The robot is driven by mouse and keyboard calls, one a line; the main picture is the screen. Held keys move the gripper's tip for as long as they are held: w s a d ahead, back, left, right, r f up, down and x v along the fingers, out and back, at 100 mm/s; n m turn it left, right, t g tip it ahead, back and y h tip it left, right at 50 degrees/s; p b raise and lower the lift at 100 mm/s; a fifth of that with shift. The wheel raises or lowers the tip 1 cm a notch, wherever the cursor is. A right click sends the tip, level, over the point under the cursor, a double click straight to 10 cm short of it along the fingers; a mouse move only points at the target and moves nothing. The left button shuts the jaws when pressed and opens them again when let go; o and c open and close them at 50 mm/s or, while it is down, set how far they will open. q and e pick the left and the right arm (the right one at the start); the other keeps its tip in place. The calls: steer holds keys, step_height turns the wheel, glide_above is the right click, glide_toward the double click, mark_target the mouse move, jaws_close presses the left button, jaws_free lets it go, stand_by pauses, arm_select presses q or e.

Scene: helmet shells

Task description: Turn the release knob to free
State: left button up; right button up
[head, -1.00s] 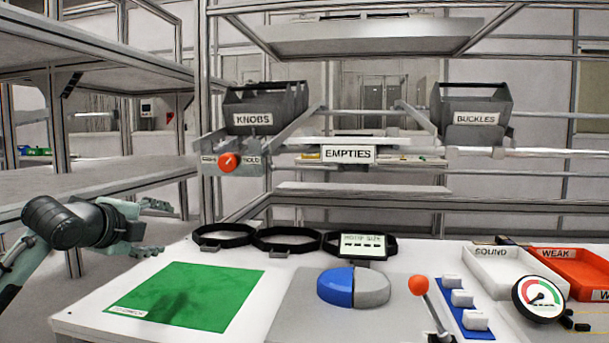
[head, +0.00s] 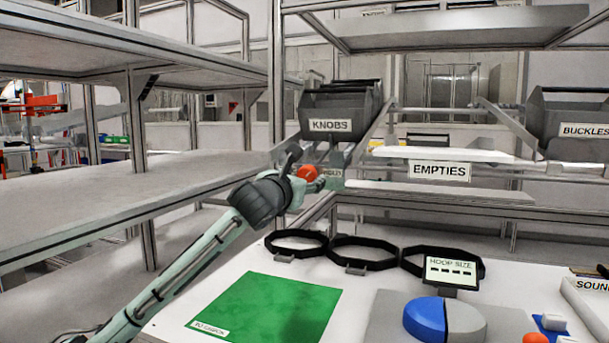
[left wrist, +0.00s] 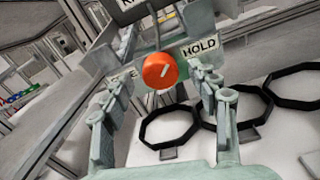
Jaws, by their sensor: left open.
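The round orange release knob (head: 307,173) sits on a grey plate under the KNOBS bin. In the left wrist view the open gripper (left wrist: 155,88) has one finger on each side of the knob's outline. I cannot tell whether they touch it. My right gripper is out of view.
The KNOBS bin (head: 340,108) hangs just above the knob. An EMPTIES shelf (head: 440,155) is to its right. Several black hoops (head: 365,254) lie on the white bench below, near a green mat (head: 265,308). A grey shelf rack (head: 150,185) stands at left.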

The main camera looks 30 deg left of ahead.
arm_select(q)
steer(key=shift+w+a, duration=0.15)
steer(key=shift+w, duration=0.45)
steer(key=shift+c, duration=0.3)
steer(key=c, duration=1.1)
